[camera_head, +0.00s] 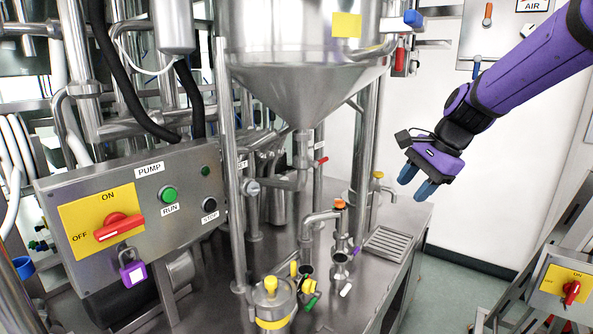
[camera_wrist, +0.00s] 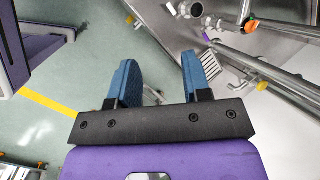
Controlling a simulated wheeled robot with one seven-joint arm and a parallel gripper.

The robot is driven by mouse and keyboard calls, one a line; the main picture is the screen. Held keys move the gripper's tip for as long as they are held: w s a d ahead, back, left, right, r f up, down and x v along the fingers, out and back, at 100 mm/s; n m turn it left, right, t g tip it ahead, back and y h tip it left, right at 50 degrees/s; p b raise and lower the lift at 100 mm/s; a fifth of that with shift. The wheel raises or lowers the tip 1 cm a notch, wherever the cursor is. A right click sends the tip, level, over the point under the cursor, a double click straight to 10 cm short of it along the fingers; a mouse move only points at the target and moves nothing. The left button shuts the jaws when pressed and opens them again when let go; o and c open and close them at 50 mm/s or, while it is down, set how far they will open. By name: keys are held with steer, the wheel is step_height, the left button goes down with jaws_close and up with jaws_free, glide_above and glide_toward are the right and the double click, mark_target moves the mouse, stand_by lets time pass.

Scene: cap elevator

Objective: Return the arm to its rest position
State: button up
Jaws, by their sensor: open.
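My purple arm (camera_head: 525,65) reaches in from the upper right in the head view. My gripper (camera_head: 418,182) hangs at its end with blue fingertips pointing down. It is in the air at the right of the steel bench, near its right edge. In the wrist view my gripper (camera_wrist: 160,75) has its two blue fingers apart with nothing between them. The floor and the bench edge show beyond the fingers.
The steel bench (camera_head: 215,270) carries a hopper (camera_head: 300,50), pipes, valves and a drain grate (camera_head: 387,243). A pump panel (camera_head: 140,215) with a purple padlock (camera_head: 132,272) stands left. Another switch box (camera_head: 562,284) is at the lower right. Open floor (camera_head: 460,285) lies between.

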steer(key=s+d+r+n+t+h, duration=0.1)
steer(key=s+n, duration=0.5)
steer(key=s, duration=0.7)
steer(key=s+d+r+n+t+h, duration=0.2)
steer(key=s+d+n, duration=0.3)
steer(key=s, duration=0.9)
steer(key=shift+r+n+h, duration=0.75)
steer(key=shift+n+h, duration=0.05)
steer(key=shift+w+a, duration=0.1)
steer(key=shift+a, duration=0.05)
